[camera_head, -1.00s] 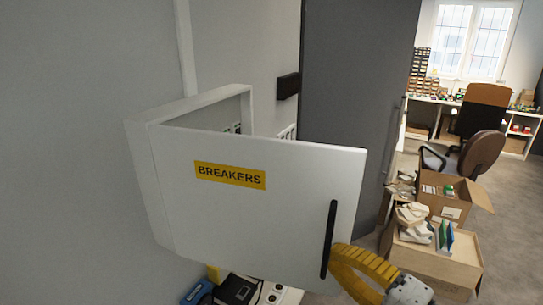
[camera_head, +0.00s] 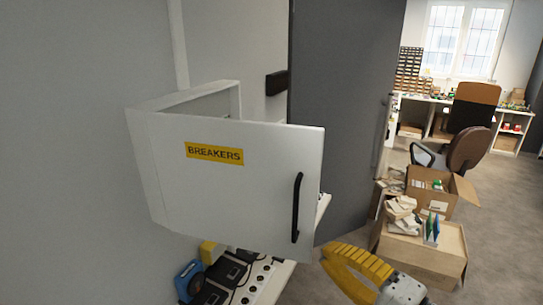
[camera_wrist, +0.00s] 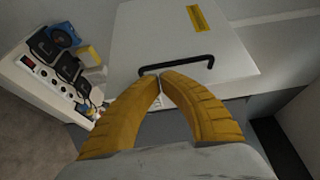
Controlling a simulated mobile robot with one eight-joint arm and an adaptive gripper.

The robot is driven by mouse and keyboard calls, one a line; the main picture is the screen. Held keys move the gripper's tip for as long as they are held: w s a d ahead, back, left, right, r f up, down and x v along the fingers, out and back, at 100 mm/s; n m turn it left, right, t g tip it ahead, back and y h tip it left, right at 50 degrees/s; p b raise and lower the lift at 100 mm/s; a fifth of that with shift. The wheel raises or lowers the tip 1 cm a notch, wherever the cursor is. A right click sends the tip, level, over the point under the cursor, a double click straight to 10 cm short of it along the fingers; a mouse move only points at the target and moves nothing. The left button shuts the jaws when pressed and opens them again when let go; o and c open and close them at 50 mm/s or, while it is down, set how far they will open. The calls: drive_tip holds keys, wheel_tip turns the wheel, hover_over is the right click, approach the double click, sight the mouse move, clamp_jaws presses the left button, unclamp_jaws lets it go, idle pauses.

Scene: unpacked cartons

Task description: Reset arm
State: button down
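The white breaker cabinet door (camera_head: 225,195), with its yellow BREAKERS label (camera_head: 214,153), stands open from the wall cabinet (camera_head: 147,150). Its black handle (camera_head: 297,207) is near the door's free edge. My gripper (camera_head: 328,252) is at the lower right of the door, apart from the handle. In the wrist view, the two yellow fingers (camera_wrist: 160,77) meet at their tips with nothing seen between them. The handle (camera_wrist: 205,63) and door (camera_wrist: 180,35) show beyond the tips there. Most of the cabinet's inside is hidden by the door.
A white shelf with sockets (camera_head: 262,280) and black chargers (camera_head: 215,292) lies below the door, with a blue object (camera_head: 188,280). A grey door (camera_head: 345,120) stands behind. Cardboard boxes (camera_head: 425,205) and a wooden crate (camera_head: 425,248) are at right, with chairs (camera_head: 468,150) beyond.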

wheel_tip(320, 180, down, 17)
drive_tip(key=s+a+n+g+h+b, duration=0.1)
drive_tip(key=a+n+g+h+b, duration=0.15)
drive_tip(key=n+g+b, duration=0.4)
drive_tip(key=s+d+f+n+h+b, duration=0.2)
drive_tip(key=d+f+n+h+b, duration=0.2)
drive_tip(key=d+f+h+b, duration=0.3)
drive_tip(key=shift+s+d+f+g+h+b, duration=0.25)
drive_tip(key=shift+d+g+h+b, duration=0.25)
drive_tip(key=shift+d+b, duration=0.55)
drive_tip(key=shift+a, duration=0.1)
